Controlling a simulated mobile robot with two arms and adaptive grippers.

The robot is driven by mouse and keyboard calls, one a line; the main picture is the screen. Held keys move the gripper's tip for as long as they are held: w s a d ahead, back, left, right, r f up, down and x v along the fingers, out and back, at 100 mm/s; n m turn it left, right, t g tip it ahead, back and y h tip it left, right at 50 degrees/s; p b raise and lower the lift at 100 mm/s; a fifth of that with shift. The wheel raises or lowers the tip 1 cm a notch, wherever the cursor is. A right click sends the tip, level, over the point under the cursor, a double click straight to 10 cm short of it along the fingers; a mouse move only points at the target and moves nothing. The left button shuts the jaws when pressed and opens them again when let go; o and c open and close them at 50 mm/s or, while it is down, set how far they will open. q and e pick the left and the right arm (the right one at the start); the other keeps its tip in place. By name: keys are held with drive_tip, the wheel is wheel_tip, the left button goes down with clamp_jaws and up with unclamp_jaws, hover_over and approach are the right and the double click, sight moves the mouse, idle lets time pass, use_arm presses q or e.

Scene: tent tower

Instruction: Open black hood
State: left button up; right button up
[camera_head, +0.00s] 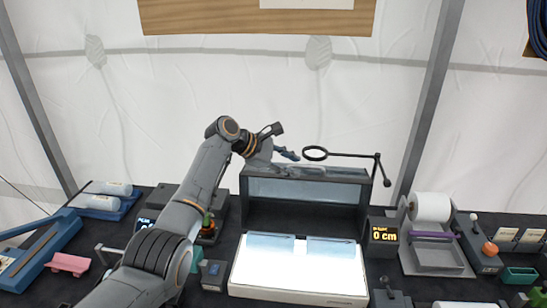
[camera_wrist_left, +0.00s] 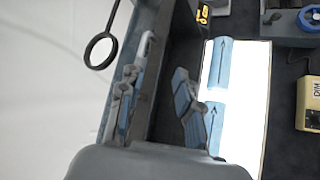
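The black hood (camera_head: 305,214) is a dark box standing behind a bright light panel (camera_head: 298,268), with a pale grey-blue strip along its upper front. Its dark lower front faces me. My left gripper (camera_head: 286,154) is over the left half of the hood's top edge. In the left wrist view, the gripper (camera_wrist_left: 158,98) has its two blue-padded fingers apart, one each side of the hood's upper edge. The hood (camera_wrist_left: 184,50) runs between and beyond them. I cannot tell whether the fingers touch it. My right gripper is not in view.
A magnifier ring (camera_head: 316,153) on a thin stand reaches over the hood's top, close to my left gripper. A "0 cm" display (camera_head: 384,235) and a white paper roll (camera_head: 430,207) stand to the right. White rolls (camera_head: 96,202) and a blue tool (camera_head: 40,248) lie left.

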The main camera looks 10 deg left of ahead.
use_arm(q)
drive_tip(key=v, duration=0.6)
drive_tip(key=shift+s+a, duration=0.1)
